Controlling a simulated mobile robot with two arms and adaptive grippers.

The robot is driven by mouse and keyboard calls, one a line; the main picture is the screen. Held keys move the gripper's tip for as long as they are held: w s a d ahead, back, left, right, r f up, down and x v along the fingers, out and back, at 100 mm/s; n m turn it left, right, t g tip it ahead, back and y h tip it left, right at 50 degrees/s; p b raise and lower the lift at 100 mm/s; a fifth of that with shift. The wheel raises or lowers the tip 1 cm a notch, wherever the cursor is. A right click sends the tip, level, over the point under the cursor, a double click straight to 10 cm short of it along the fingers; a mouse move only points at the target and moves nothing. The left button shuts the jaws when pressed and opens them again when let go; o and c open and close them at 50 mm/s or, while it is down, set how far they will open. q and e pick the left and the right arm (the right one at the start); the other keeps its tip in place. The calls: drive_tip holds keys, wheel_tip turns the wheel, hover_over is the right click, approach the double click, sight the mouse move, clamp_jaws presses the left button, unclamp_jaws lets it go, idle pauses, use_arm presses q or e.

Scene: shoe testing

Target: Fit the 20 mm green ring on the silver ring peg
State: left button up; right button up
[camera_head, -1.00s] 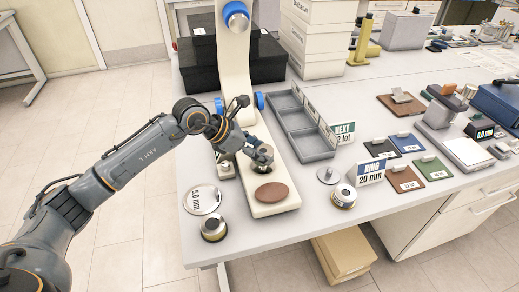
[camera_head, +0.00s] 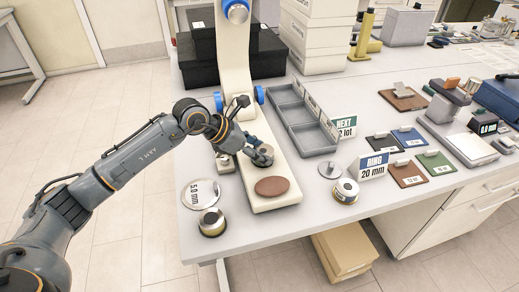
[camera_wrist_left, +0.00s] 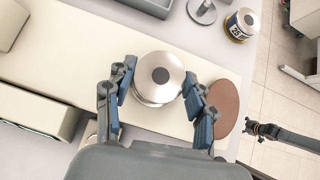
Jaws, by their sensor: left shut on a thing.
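My left gripper (camera_wrist_left: 160,98) has its two blue-padded fingers on opposite sides of a silver round piece (camera_wrist_left: 158,78) with a dark round centre, over the cream base plate (camera_wrist_left: 60,70). In the head view the left gripper (camera_head: 256,155) is at this base, behind a brown oval pad (camera_head: 272,187). A silver disc with a short upright post (camera_head: 331,169) stands on the table to the right; it also shows at the top of the wrist view (camera_wrist_left: 202,11). I cannot make out a green ring.
A "RING 20 mm" sign (camera_head: 375,167) stands behind a silver cylinder with a labelled band (camera_head: 345,191). A grey compartment tray (camera_head: 312,138) lies right of the base. A "5.0 mm" disc (camera_head: 200,193) and another round metal piece (camera_head: 212,222) are on the left. Coloured cards lie further right.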

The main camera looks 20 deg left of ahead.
use_arm(q)
drive_tip(key=shift+f, duration=0.15)
drive_tip(key=o, duration=1.3)
drive_tip(key=shift+c, duration=0.2)
drive_tip(key=v, duration=1.2)
drive_tip(key=shift+a, duration=0.1)
